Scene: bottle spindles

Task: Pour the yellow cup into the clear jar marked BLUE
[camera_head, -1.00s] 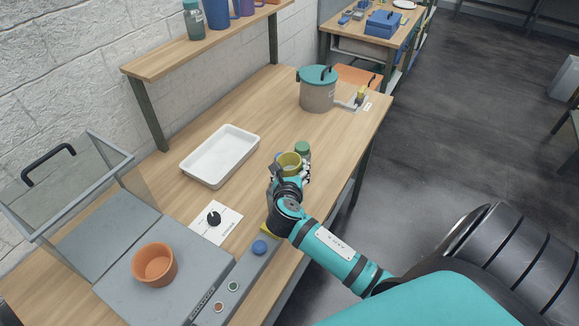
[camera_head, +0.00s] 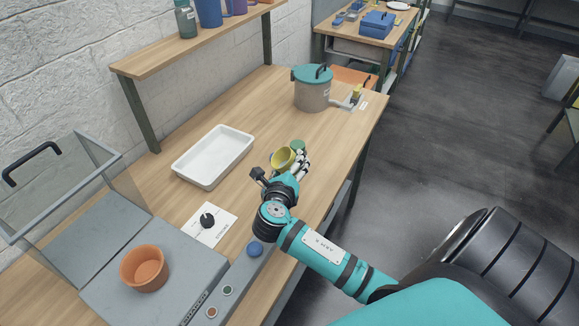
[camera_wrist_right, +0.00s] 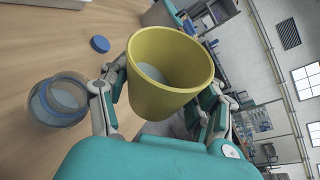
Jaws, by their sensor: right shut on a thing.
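My right gripper (camera_head: 291,170) is shut on the yellow cup (camera_head: 283,160) and holds it over the right part of the workbench. The cup is tilted, with its mouth towards the left in the head view. In the wrist view the yellow cup (camera_wrist_right: 168,85) sits between both fingers (camera_wrist_right: 163,100), with something blue-grey showing inside; I cannot tell what it is. A clear jar (camera_wrist_right: 60,103) with a blue band stands beside the left finger in the wrist view; no marking is readable. In the head view I cannot make this jar out. My left gripper is not in view.
A green-topped thing (camera_head: 298,146) is just behind the cup. A white tray (camera_head: 214,157) lies to the left. A lidded pot (camera_head: 312,92) stands at the far end. An orange pot (camera_head: 144,268) sits on a grey station. A blue disc (camera_wrist_right: 99,44) lies on the bench.

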